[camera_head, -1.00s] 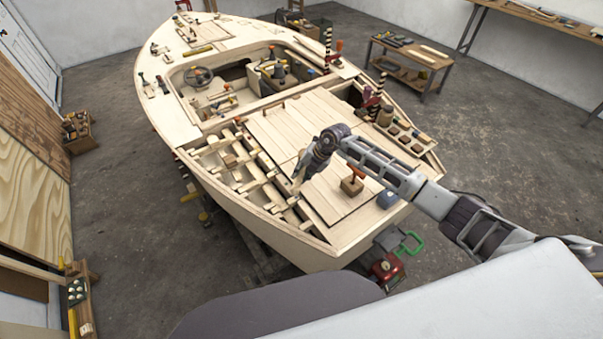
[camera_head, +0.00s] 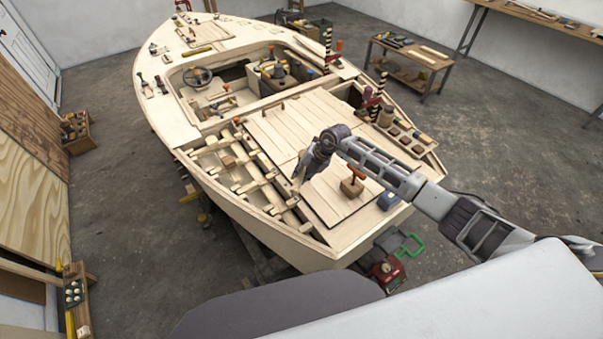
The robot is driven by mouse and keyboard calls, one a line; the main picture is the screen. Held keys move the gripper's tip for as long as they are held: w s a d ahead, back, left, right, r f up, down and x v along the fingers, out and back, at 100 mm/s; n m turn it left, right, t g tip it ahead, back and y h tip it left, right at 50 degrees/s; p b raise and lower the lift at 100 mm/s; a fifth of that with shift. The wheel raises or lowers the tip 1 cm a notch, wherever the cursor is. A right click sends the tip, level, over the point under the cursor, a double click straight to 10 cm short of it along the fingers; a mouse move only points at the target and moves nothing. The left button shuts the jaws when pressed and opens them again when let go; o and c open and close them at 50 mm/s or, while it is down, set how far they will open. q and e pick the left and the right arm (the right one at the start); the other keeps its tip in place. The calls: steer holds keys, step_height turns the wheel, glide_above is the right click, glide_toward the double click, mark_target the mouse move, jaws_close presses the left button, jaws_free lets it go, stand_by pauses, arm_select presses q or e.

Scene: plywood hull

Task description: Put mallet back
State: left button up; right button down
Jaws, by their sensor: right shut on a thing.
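A mallet-like thing (camera_head: 352,187) with a wooden block head and an orange-red handle stands head down, handle up, on the pale deck boards (camera_head: 330,203) of the boat's near end. My right gripper (camera_head: 297,184) points down at the left edge of these boards, left of and apart from that thing. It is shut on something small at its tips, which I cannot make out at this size. My left gripper is not in view.
The plywood boat (camera_head: 290,250) fills the middle, with open ribs (camera_head: 235,170) left of my right gripper. A dark blue thing (camera_head: 388,200) sits at the near right corner. A red machine (camera_head: 386,272) stands on the floor. A tool cart (camera_head: 425,60) stands at the back right.

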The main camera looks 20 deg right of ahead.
steer(key=shift+f+b, duration=1.65)
steer(key=shift+f, duration=0.65)
steer(key=shift+f+b, duration=0.4)
steer(key=shift+f, duration=0.45)
steer(key=shift+f, duration=0.15)
steer(key=c, duration=1.2)
jaws_free()
steer(key=shift+o, duration=0.3)
